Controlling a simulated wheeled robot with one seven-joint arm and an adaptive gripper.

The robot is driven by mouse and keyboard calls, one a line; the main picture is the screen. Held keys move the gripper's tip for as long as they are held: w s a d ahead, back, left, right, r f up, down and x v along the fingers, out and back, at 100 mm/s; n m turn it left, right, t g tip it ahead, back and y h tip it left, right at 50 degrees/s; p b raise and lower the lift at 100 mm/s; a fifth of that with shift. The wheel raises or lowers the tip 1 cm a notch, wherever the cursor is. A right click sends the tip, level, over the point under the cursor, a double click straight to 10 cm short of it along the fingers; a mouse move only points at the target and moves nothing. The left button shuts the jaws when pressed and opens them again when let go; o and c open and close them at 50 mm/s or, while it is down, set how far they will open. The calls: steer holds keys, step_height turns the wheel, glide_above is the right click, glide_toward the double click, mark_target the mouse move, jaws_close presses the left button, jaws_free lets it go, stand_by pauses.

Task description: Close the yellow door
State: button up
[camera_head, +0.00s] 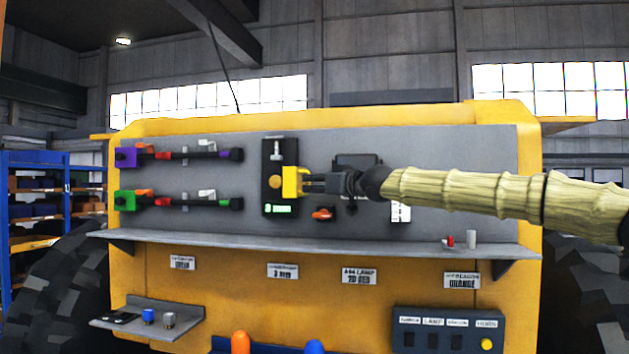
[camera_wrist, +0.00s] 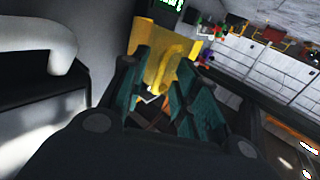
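The small yellow door (camera_head: 291,181) is at the right side of a black upright box (camera_head: 270,160) on the grey panel. It appears to stand out from the box, so it looks open. In the wrist view the yellow door (camera_wrist: 150,45) fills the space ahead of the fingers, with a curved yellow handle-like part. My gripper (camera_head: 306,183) reaches in from the right, with its fingertips close to the door. In the wrist view my gripper (camera_wrist: 172,85) has its teal-padded fingers apart. I cannot tell whether they touch the door.
A green display (camera_head: 278,208) is low on the box. Left of it are purple (camera_head: 126,157) and green (camera_head: 125,200) connectors with dark cables. An orange-red knob (camera_head: 323,214) sits below my gripper. A grey shelf (camera_head: 330,247) juts out below. A labelled switch box (camera_head: 448,330) is lower right.

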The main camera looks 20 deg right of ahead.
steer(key=shift+w+a, duration=0.15)
steer(key=shift+w, duration=0.25)
jaws_close()
steer(key=shift+a+f+h+b, duration=0.2)
steer(key=shift+a+h+b, duration=0.1)
steer(key=shift+b, duration=0.75)
stand_by(0.8)
steer(key=shift+a+r+m, duration=0.1)
steer(key=shift+m, duration=0.2)
